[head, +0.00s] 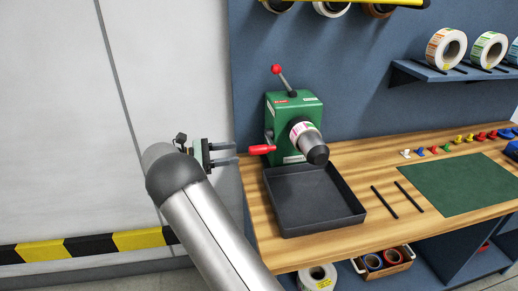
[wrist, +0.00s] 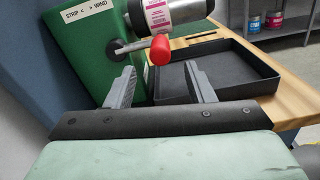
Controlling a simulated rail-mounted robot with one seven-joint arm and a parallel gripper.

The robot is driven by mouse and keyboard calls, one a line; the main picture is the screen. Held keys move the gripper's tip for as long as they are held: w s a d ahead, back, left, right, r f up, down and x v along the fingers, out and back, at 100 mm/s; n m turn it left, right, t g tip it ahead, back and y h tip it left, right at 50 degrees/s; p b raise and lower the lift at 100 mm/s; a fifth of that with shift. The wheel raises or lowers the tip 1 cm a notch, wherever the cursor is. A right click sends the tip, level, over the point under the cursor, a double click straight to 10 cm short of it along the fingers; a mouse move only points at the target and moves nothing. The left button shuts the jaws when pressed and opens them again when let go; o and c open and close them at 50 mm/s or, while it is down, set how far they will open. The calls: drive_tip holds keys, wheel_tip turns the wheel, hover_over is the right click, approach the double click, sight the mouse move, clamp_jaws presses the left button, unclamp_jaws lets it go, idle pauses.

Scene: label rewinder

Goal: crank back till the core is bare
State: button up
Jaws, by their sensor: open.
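The green label rewinder (head: 291,108) stands at the left end of the wooden bench. Its red crank handle (head: 262,150) sticks out to the left, low on the box, and it also shows in the wrist view (wrist: 160,54). The core (head: 303,134) on the front spindle carries a white and pink label wrap, also seen in the wrist view (wrist: 157,14). A red-knobbed lever (head: 282,78) rises from the top. My gripper (head: 234,154) is open and empty, just left of the crank handle; in the wrist view the handle lies beyond and between the fingertips.
A black tray (head: 318,225) sits on the bench below the spindle. Two black rods (head: 397,201) and a green mat (head: 455,184) lie to the right. Label rolls (head: 446,49) stand on a wall shelf. The wall side at left is free.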

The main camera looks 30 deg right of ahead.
sight(269, 149)
drive_tip(key=p+x, duration=0.1)
drive_tip(key=x, duration=0.9)
drive_tip(key=shift+c, duration=0.3)
clamp_jaws()
